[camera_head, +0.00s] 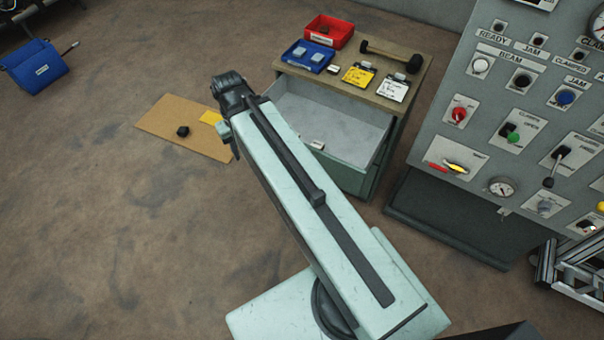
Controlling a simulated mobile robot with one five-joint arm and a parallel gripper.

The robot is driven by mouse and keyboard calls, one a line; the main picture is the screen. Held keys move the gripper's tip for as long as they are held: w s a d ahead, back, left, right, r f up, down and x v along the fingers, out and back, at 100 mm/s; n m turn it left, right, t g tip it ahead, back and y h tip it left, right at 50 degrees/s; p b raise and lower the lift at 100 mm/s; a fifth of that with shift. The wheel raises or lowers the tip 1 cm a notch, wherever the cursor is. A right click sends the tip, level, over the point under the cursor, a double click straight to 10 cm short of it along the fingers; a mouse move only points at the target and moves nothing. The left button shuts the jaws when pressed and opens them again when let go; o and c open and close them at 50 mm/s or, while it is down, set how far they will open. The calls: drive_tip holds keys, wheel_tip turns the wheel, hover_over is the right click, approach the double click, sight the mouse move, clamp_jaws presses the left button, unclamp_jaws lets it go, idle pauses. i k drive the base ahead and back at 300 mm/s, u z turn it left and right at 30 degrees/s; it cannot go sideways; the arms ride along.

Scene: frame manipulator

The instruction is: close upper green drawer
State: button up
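The green cabinet (377,170) stands at the top middle with a wooden top (408,98). Its upper green drawer (335,118) is pulled open toward me; the pale inside shows and looks empty. A small light handle or label (317,145) shows on the drawer's front, beside my arm. My pale green arm crosses the picture from the bottom toward the upper left and covers the left part of the drawer front. The dark end of my arm is near the drawer's left front corner. My gripper's fingers cannot be made out there.
On the cabinet top are a red bin (330,30), a blue tray (307,56), yellow and white tags and a mallet (392,52). A grey control panel (520,130) stands at right. Cardboard (165,122) and a blue bag (36,65) lie on the otherwise open floor at left.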

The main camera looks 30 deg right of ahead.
sight(353, 132)
drive_tip(key=z, duration=0.65)
drive_tip(key=i, duration=0.95)
drive_tip(key=u, duration=0.05)
drive_tip(key=k, duration=0.5)
drive_tip(key=u, duration=3.35)
drive_tip(key=k, duration=0.5)
drive_tip(key=z, duration=0.15)
